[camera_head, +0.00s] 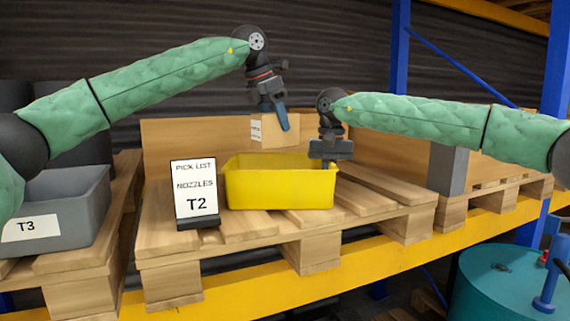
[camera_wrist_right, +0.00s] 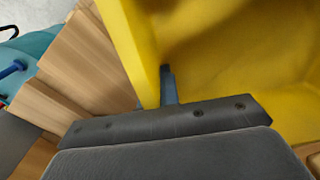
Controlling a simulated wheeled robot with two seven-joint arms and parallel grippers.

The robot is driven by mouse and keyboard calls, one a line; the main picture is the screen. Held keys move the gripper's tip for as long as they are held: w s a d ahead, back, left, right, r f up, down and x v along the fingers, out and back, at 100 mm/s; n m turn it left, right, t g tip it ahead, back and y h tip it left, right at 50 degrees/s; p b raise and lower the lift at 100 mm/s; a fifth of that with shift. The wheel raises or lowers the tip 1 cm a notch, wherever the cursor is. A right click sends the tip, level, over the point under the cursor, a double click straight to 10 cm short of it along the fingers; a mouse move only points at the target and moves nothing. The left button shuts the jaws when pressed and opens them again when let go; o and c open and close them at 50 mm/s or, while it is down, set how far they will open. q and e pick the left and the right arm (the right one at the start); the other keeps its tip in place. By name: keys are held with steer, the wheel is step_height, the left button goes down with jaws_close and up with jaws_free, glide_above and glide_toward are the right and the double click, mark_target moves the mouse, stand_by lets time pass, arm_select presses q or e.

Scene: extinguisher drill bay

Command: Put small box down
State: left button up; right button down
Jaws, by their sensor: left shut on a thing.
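The small box (camera_head: 269,135) is brown cardboard with a white label on its left part. My left gripper (camera_head: 279,117) is shut on it and holds it above the back of the yellow bin (camera_head: 281,190). A blue finger covers part of the box. The bin stands on a wooden pallet (camera_head: 240,226). My right gripper (camera_head: 329,156) is at the bin's right rim. In the right wrist view one blue finger (camera_wrist_right: 169,87) shows close beside the yellow bin wall (camera_wrist_right: 137,35); whether the jaws grip the wall cannot be told.
A pick list sign reading NOZZLES T2 (camera_head: 194,190) stands left of the bin. A grey bin marked T3 (camera_head: 70,212) is at far left. Wooden boards stand behind the yellow bin. A teal drum (camera_head: 497,285) is at lower right. The pallet right of the bin is bare.

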mark_target(281, 131)
arm_select(q)
steer(key=shift+s+d+f+n+t, duration=0.15)
steer(key=shift+f+n+t, duration=0.15)
steer(key=shift+f+n, duration=0.7)
steer(key=shift+d+f+n+y, duration=0.2)
steer(key=shift+f+n+y, duration=0.1)
steer(key=shift+n+y, duration=0.3)
steer(key=shift+d+f+n+t+y, duration=0.1)
steer(key=shift+d+n+t+y, duration=0.1)
steer(key=shift+n, duration=0.4)
steer(key=shift+d+f+n+t+y, duration=0.1)
steer(key=shift+n+t, duration=0.1)
steer(key=shift+n, duration=0.4)
steer(key=n+y, duration=0.1)
steer(key=n, duration=0.2)
steer(key=shift+w+a+f, duration=0.1)
steer(key=shift+f, duration=2.4)
steer(key=shift+w+f, duration=0.1)
steer(key=shift+f, duration=2.35)
steer(key=shift+f, duration=0.15)
steer(key=o, duration=1.1)
steer(key=v, duration=1.2)
steer(key=shift+s, duration=0.25)
